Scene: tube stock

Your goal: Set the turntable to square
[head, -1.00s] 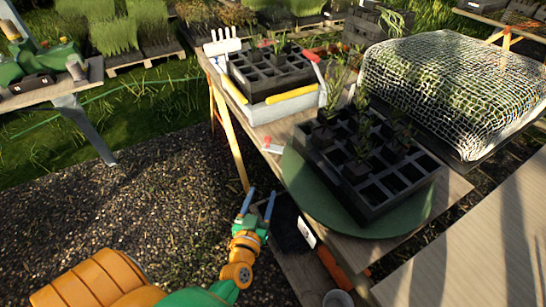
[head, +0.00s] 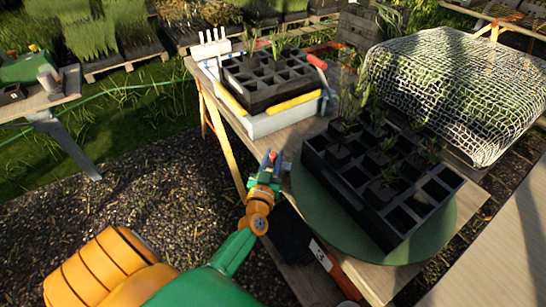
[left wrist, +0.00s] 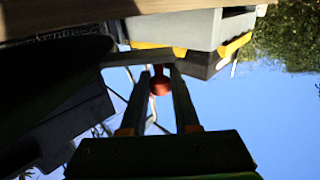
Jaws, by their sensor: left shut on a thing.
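The turntable (head: 437,236) is a flat dark green disc on the wooden table in the head view. A black tray (head: 350,208) with square cells and several seedlings sits on it. Its sides look roughly parallel to the table's edges; a small skew is hard to judge. A red peg (head: 272,155) on a grey tab (head: 286,162) stands at the disc's left edge. My left gripper (head: 269,163) is shut on this peg, its fingers on both sides. In the left wrist view the red peg (left wrist: 160,84) shows between the fingertips. My right gripper is not in view.
A grey crate (head: 262,126) with yellow bars and another black cell tray (head: 270,78) stands behind on the table (head: 250,148). A net-covered block (head: 440,90) is at the back right. A bare board (head: 495,260) lies at the front right.

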